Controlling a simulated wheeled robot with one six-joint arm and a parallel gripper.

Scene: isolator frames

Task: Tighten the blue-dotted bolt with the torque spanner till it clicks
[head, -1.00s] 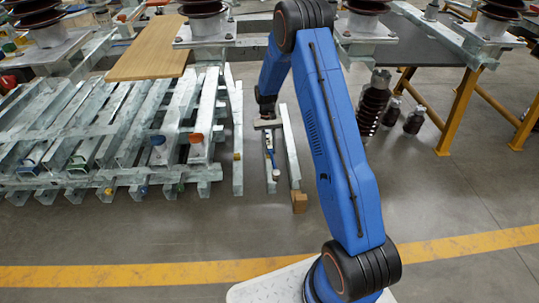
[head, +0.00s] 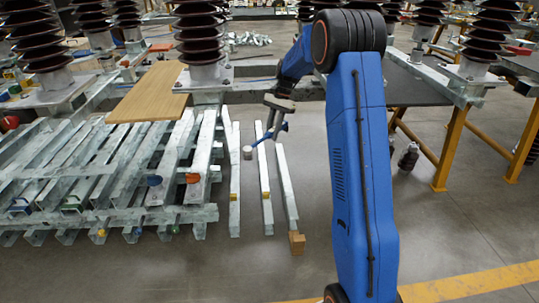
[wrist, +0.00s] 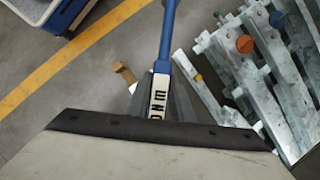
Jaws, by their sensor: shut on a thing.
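The torque spanner is blue with a white lettered section (wrist: 158,97); in the head view its blue shaft (head: 268,137) slants down left from my gripper to a pale round end. My gripper (head: 280,106) is shut on the spanner and holds it in the air above the steel beams on the floor. I cannot make out a blue-dotted bolt; the insulator base flanges (head: 205,80) behind show small bolts, too small to tell a colour.
Stacked galvanised beams (head: 105,175) with coloured caps fill the left. Loose beams (head: 266,200) and a small wooden block (head: 297,243) lie below my gripper. Yellow trestle legs (head: 450,130) stand at right; the front floor is clear.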

